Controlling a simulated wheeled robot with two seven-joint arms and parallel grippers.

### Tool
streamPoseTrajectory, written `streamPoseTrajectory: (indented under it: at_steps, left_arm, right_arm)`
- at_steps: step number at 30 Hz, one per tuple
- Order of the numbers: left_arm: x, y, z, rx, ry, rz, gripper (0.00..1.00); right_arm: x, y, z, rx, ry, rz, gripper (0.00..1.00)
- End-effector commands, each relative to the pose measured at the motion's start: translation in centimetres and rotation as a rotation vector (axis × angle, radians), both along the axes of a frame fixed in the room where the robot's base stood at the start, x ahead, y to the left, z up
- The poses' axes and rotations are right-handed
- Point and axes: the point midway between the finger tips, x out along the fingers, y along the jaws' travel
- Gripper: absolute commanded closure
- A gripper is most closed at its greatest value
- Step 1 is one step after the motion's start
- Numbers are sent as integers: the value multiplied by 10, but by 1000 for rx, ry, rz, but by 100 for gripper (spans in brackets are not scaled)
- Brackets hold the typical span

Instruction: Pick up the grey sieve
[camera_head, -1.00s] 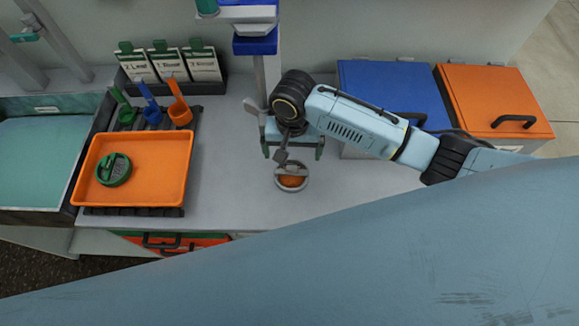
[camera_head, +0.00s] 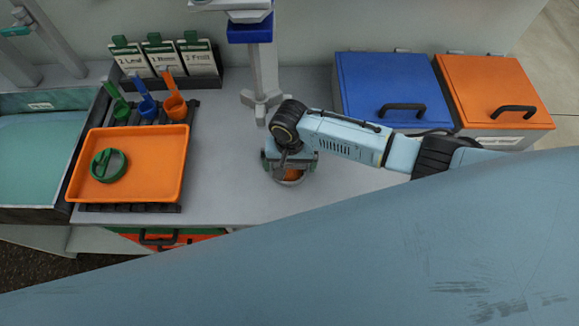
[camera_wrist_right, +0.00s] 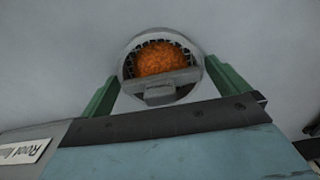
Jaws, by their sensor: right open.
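The grey sieve (camera_head: 291,183) is on the grey worktop in the middle of the head view, partly hidden by my right gripper. In the right wrist view it is a round grey rim with a grey crossbar (camera_wrist_right: 165,86) and orange granular stuff inside. My right gripper (camera_head: 289,168) is directly over the sieve. Its green fingers are open, one on each side of the crossbar in the wrist view (camera_wrist_right: 165,88). I cannot tell whether they touch it. My left gripper is not in view.
An orange tray (camera_head: 181,165) holding a green round sieve (camera_head: 108,166) is at left, with green, blue and orange scoops behind it. A stand (camera_head: 262,75) rises behind my gripper. Blue (camera_head: 392,90) and orange (camera_head: 495,85) lidded boxes are at back right. Worktop left of the sieve is clear.

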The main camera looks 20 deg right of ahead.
Motion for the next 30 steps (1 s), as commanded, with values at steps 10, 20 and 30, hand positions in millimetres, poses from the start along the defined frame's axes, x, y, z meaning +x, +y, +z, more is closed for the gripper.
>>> streamPoseTrajectory:
  at_steps: [10, 20, 30]
  left_arm:
    - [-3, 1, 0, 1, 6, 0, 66]
    - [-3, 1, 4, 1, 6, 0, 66]
    - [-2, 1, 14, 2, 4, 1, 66]
  right_arm:
    - [0, 0, 0, 0, 0, 0, 33]
    - [0, 1, 17, 2, -1, 1, 33]
    - [1, 0, 83, 3, -3, 0, 33]
